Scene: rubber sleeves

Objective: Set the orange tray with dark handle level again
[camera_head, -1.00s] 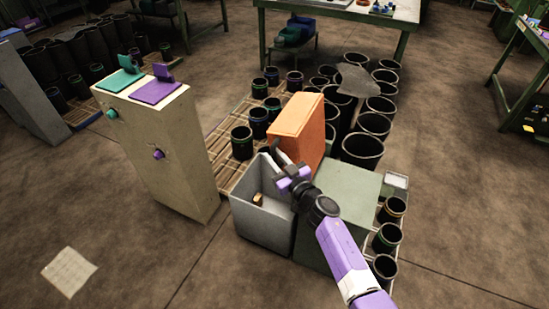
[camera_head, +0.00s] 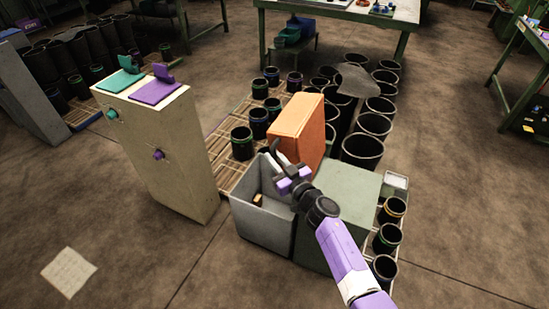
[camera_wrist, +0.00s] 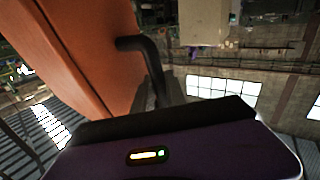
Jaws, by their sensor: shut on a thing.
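The orange tray (camera_head: 302,128) stands steeply tilted, nearly on edge, behind the grey open bin in the head view. In the wrist view its orange side (camera_wrist: 75,45) fills the upper left. Its dark handle (camera_wrist: 140,46) is a bent bar on the tray's side. My gripper (camera_head: 279,158) is at the tray's lower left side in the head view, above the bin. In the wrist view its dark fingers (camera_wrist: 155,92) are shut on the handle. The exact contact is dark and partly hidden.
The grey open bin (camera_head: 258,226) holds a small brown piece. A green box (camera_head: 345,205) stands right of it. A tall beige cabinet (camera_head: 165,150) stands at the left. Several black sleeves (camera_head: 362,148) crowd behind and right of the tray. The foreground floor is mostly clear.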

